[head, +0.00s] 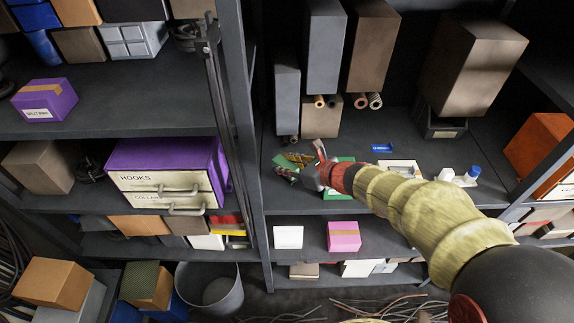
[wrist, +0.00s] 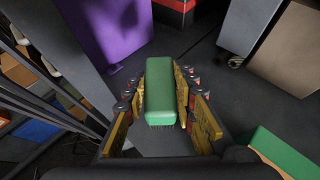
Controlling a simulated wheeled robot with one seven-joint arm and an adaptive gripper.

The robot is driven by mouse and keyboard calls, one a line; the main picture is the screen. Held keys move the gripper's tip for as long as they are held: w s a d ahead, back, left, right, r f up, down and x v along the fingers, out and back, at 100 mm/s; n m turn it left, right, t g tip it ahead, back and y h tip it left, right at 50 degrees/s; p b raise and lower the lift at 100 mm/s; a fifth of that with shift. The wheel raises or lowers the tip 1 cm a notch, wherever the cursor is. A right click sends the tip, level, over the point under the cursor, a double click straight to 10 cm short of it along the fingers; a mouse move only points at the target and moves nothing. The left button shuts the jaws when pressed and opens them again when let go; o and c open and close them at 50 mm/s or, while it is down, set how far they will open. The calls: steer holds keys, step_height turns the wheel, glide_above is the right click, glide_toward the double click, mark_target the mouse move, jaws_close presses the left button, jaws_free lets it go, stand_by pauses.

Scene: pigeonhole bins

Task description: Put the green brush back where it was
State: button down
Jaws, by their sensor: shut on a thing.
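The green brush (wrist: 165,72) lies lengthwise between the yellow fingers of my gripper (wrist: 162,95) in the wrist view. The fingers are shut on its two long sides, and short dark bristles show at its near end. In the head view my gripper (head: 296,160) is at the left of the middle shelf in the central bay. A small part of the brush (head: 286,173) shows there beside the fingers. I cannot tell whether it touches the shelf.
A green-edged tray (head: 339,193) is just right of my gripper. A blue item (head: 382,148) and a pale tray (head: 400,167) lie further right. A rack upright (head: 243,130) and purple drawer box (head: 187,160) stand left. Grey and brown boxes (head: 325,45) stand behind.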

steer(key=shift+b, duration=0.35)
step_height(320, 180, down, 8)
steer(key=b, duration=0.8)
steer(key=shift+b, duration=0.3)
steer(key=shift+f+b, duration=0.45)
steer(key=c, duration=1.8)
jaws_free()
steer(key=o, duration=0.4)
steer(key=shift+o, duration=0.9)
